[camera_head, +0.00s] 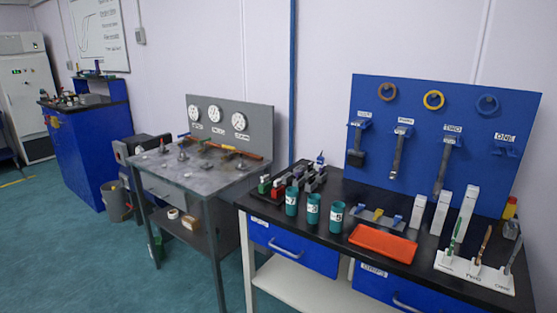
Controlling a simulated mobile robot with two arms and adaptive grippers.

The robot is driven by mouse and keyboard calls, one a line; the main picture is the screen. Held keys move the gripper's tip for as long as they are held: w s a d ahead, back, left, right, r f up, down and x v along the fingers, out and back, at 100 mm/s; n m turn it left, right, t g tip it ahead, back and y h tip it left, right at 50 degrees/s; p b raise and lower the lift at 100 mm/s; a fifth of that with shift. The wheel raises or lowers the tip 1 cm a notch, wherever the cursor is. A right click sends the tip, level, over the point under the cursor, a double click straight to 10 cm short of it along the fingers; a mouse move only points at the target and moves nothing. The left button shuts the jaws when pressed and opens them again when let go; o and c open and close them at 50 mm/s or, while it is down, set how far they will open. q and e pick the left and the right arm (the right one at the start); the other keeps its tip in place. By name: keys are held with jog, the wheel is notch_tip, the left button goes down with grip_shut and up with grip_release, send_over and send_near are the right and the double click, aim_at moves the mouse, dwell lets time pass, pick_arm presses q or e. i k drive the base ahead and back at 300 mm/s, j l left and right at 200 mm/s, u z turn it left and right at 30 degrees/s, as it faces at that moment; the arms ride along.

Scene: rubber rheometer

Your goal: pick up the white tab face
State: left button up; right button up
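Neither of my grippers is in view. I cannot tell for sure which thing is the white tab face. Three white upright blocks stand on the black bench top: a short one (418,211), a middle one (440,213) and a taller one (467,210) at the right. A low grey strip (372,218) with small blue and yellow parts lies left of them. A white labelled stand (485,276) at the front right holds several slim upright tools.
An orange tray (382,243) lies at the bench's front edge. Teal numbered cups (313,209) stand left of it. A blue tool board (430,110) rises behind. A grey gauge table (190,170) stands left. Green floor (90,260) is open at the left.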

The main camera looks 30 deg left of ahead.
aim_at(277, 183)
jog(key=i+j+u, duration=0.35)
jog(key=i+j, duration=1.05)
jog(key=j, duration=0.15)
jog(key=i, duration=0.75)
jog(key=j+z, duration=0.45)
jog(key=k+j+z, duration=0.1)
jog(key=z, duration=0.35)
jog(key=j, duration=0.15)
